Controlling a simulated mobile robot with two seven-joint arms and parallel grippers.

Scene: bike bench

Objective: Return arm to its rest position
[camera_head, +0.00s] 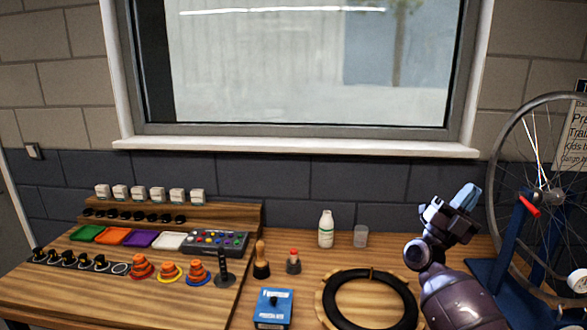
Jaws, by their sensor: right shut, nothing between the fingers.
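My right arm comes in from the lower right of the head view. My right gripper (468,196) is raised above the bench, in front of the dark wall. Its fingers point up and to the right, and it is shut and empty. It is apart from the objects on the bench. My left gripper does not show.
A black tire ring (334,314) lies on a round wooden board, left of my right arm. A wheel (513,135) on a blue stand is close on the right. A white bottle (326,229), clear cup (361,236) and blue box (272,309) stand on the wooden bench (225,307).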

